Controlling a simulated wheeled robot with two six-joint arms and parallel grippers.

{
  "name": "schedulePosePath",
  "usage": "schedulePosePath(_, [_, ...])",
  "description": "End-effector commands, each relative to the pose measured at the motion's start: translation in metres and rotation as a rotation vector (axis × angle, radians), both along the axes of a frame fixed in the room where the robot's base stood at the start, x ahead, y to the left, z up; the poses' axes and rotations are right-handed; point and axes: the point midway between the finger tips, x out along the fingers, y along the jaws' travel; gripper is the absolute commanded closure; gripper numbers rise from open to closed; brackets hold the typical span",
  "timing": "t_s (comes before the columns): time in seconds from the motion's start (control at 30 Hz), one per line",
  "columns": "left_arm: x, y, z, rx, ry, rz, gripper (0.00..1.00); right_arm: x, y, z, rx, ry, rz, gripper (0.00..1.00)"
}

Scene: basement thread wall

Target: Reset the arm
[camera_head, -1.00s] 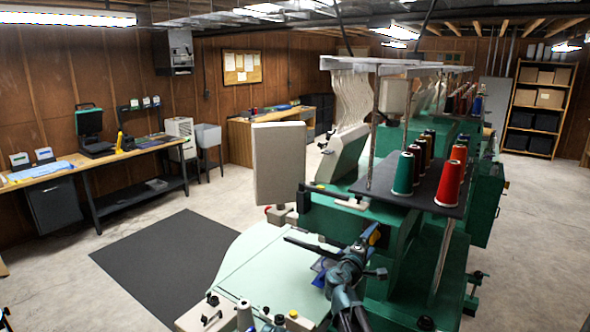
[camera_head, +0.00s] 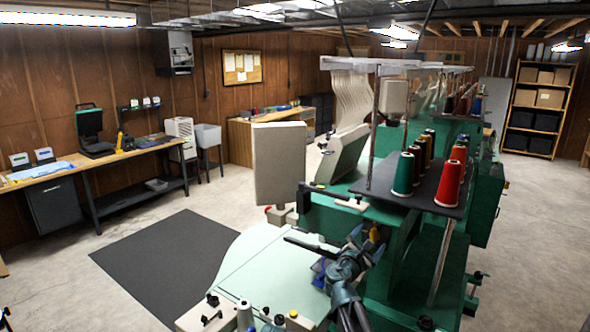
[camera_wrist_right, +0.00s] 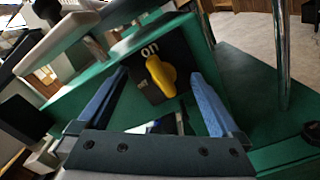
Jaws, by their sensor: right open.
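My right gripper (camera_head: 358,242) is at the front of the green embroidery machine (camera_head: 345,212). In the right wrist view its two blue fingers (camera_wrist_right: 158,80) are spread open with nothing held. A yellow switch knob (camera_wrist_right: 161,76) on a dark plate marked "on" shows beyond and between the fingers. I cannot tell whether the fingers touch it. In the head view the knob (camera_head: 375,234) is partly hidden behind my gripper.
The pale machine table (camera_head: 245,262) lies left of my right arm. A thread shelf (camera_head: 425,193) with several red, green and brown cones stands above it on the right. Metal posts (camera_wrist_right: 281,50) rise near the gripper. A dark mat (camera_head: 165,262) lies on open floor.

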Motion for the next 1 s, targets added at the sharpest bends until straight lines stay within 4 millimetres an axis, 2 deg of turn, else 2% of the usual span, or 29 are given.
schedulePosePath(0.4, [0.0000,-0.0001,-0.0014,0.000,0.000,0.000,0.13,0.0011,0.0018,-0.0015,-0.285,0.193,0.000,0.00])
schedulePosePath(1.0, [0.0006,0.0001,-0.0012,0.000,0.000,0.001,0.13,0.0006,0.0027,-0.0014,-0.338,0.230,0.001,0.00])
